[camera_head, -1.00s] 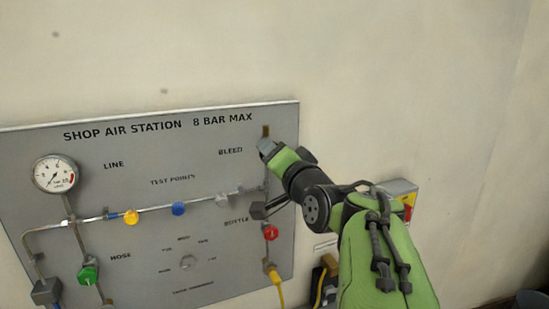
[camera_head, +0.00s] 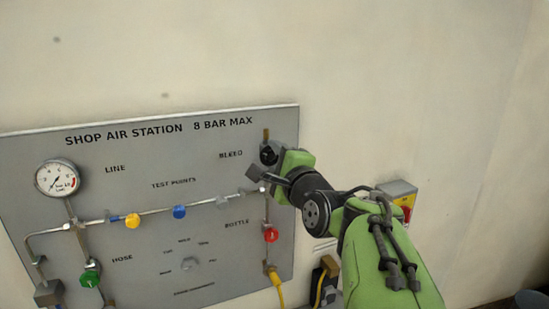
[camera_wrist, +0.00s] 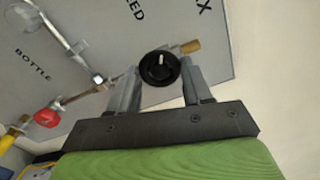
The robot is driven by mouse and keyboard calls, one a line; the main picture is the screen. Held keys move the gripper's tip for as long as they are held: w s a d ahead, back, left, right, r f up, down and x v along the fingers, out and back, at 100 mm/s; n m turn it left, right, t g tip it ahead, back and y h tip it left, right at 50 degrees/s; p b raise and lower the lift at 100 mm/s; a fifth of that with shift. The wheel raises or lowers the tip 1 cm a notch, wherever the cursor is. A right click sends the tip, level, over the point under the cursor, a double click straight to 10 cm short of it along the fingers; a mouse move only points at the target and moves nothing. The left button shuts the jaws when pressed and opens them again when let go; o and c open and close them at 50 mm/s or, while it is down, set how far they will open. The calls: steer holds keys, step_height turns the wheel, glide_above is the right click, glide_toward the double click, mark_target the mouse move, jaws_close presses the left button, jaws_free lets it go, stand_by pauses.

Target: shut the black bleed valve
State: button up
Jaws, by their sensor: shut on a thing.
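The black bleed valve (camera_wrist: 158,68) is a round knob with a white mark on its face, on a pipe with a brass end at the panel's right edge. In the wrist view it sits between the two fingers of my gripper (camera_wrist: 160,82). The gripper is shut on the knob, one finger at each side. In the head view the valve (camera_head: 268,154) shows partly beside my green gripper (camera_head: 272,168), below the brass pipe end, next to the BLEED label.
The grey panel (camera_head: 130,255) carries a gauge (camera_head: 57,178), a green knob (camera_head: 90,279), a red knob (camera_head: 271,235), and yellow and blue test points along a pipe. A yellow and grey box (camera_head: 398,190) with a red part is on the wall behind my arm. The wall above is bare.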

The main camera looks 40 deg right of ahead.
steer(key=m+p, duration=0.2)
steer(key=m, duration=0.4)
steer(key=shift+f+m, duration=0.1)
steer(key=shift+m, duration=0.2)
steer(key=m+p, duration=0.2)
steer(key=m, duration=0.3)
steer(key=shift+f, duration=0.15)
steer(key=shift+m, duration=0.4)
steer(key=o, duration=1)
steer(key=shift+s, duration=0.1)
steer(key=shift+o, duration=0.2)
steer(key=b+v, duration=0.1)
steer(key=v, duration=1.4)
steer(key=shift+s+a, duration=0.25)
steer(key=shift+s, duration=0.05)
